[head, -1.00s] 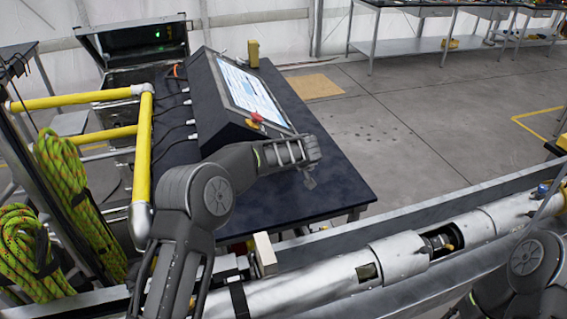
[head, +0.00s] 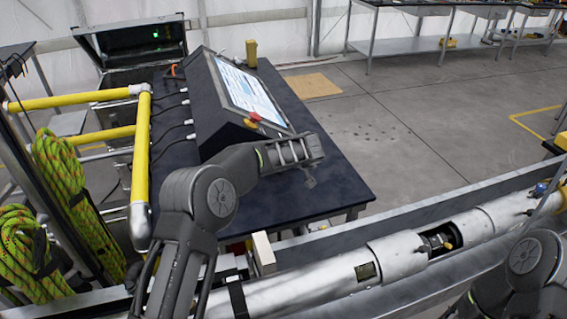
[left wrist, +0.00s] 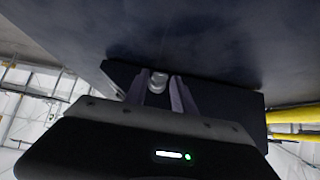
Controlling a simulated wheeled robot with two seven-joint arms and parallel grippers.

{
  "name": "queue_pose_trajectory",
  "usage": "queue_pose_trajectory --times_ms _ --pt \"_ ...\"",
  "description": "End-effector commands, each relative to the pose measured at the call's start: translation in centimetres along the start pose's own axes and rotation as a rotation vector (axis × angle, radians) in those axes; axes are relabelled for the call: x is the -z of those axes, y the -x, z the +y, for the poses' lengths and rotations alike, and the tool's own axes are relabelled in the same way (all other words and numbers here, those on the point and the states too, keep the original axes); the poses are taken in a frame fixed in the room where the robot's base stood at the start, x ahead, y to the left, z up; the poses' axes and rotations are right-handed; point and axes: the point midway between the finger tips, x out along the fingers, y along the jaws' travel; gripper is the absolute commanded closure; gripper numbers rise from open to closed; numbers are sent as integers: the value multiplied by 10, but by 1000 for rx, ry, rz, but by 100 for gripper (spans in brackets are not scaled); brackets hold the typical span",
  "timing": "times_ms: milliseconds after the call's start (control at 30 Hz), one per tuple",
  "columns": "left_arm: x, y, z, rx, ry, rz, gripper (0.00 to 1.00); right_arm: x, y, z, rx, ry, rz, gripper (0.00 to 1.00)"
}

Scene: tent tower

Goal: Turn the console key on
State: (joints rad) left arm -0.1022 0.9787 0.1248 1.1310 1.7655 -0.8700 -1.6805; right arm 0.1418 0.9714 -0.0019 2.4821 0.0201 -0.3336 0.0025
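The console (head: 222,125) stands on the dark table (head: 290,205), with a lit screen (head: 247,92) and a red stop button (head: 255,117). In the left wrist view, a dark console face (left wrist: 225,98) lies ahead, with a small silver key or key switch (left wrist: 158,80) on it. My left gripper (left wrist: 160,88) points at that face; its two fingers are apart, with the silver part showing between them. I cannot tell whether they touch it. In the head view my left gripper (head: 309,181) is beside the console's near end, and the key is hidden. My right gripper is out of view.
Yellow rails (head: 143,150) and green ropes (head: 65,175) stand at left. A metal tube (head: 400,260) runs across the front. A yellow block (head: 251,53) stands behind the console. The right part of the table is clear.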

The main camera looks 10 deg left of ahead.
Motion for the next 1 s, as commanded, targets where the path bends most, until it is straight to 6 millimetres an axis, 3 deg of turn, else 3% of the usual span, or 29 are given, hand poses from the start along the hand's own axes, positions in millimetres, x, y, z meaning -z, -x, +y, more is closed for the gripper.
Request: queue_pose_trajectory --times_ms 167,533,1000 --pt "0 14 0 -1 0 1 69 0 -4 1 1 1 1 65" --pt "0 70 0 -1 1 1 69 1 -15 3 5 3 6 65" --pt "0 77 0 -1 0 0 69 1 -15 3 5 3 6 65"
